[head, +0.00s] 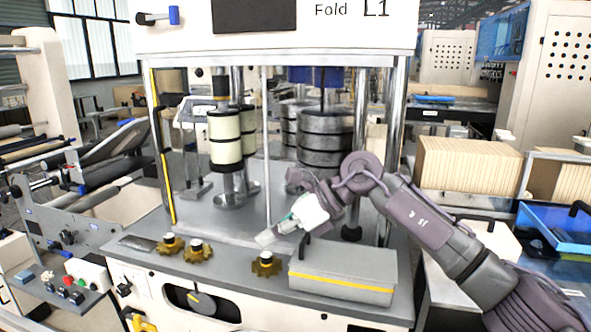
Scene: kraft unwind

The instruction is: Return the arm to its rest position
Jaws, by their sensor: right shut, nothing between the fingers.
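My right arm comes in from the lower right and reaches over the machine's grey deck. My right gripper (268,236) is shut and empty, close above the deck and pointing left. It is just above a brass star-shaped knob (265,264) and left of a grey box with a yellow stripe (345,277). I cannot tell whether it touches anything. My left gripper is not in view.
The folding machine (275,27) has steel posts, a white roller (225,138) and stacked metal discs (326,137) behind my gripper. More brass knobs (198,251) sit on the deck's left. A blue tray (560,228) and stacked cardboard (470,165) stand at right.

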